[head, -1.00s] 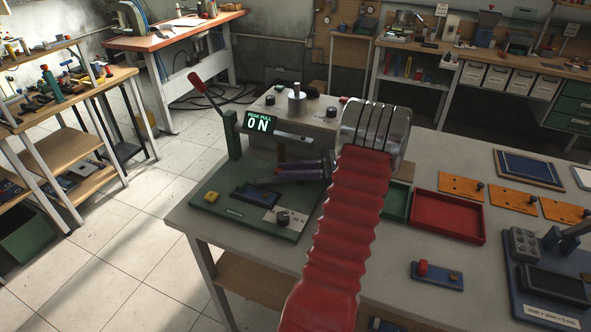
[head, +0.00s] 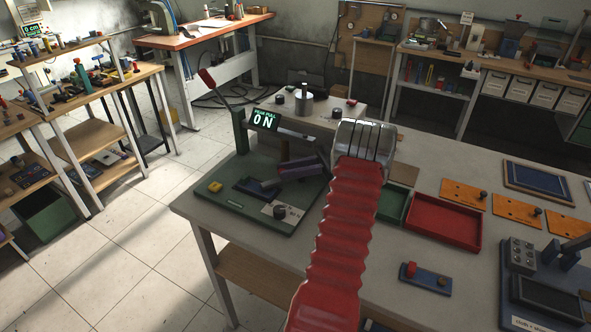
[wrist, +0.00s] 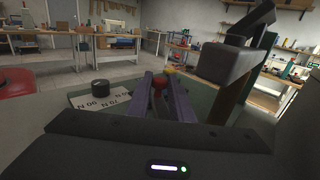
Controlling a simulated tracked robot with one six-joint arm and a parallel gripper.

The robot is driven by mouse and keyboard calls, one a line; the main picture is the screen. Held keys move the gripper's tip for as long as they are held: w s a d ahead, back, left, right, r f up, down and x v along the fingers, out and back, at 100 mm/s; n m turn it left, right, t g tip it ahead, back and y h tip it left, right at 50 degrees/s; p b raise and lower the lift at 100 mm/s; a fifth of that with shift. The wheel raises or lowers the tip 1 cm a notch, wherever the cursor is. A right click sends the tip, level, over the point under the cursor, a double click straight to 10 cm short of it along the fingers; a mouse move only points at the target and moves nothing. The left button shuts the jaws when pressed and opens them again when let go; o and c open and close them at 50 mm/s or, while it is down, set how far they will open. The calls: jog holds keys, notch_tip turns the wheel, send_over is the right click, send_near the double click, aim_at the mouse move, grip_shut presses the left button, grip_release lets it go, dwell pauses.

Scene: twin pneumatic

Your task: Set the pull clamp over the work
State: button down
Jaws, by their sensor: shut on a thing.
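My gripper (head: 272,178) reaches in from the right, low over the green base of the pull tester (head: 238,214). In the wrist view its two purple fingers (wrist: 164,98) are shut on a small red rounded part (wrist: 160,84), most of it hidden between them. I cannot tell whether this part belongs to the pull clamp. A dark blue block (head: 250,190) lies on the green base close to the fingertips; whether they touch it is unclear. The tester's display (head: 264,120) reads 0 N, and a red-handled lever (head: 207,79) rises behind it.
A yellow block (head: 216,187) and a black knob beside a white label (head: 268,211) are on the base. A dark beam (wrist: 230,62) hangs close at the right in the wrist view. Green and red trays (head: 445,222) lie to the right. The near tabletop is mostly clear.

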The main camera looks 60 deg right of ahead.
jog(key=shift+f, duration=0.15)
jog(key=c, duration=1.8)
grip_release()
jog(key=shift+s+d, duration=0.15)
jog(key=shift+s, duration=0.05)
jog(key=shift+o, duration=0.9)
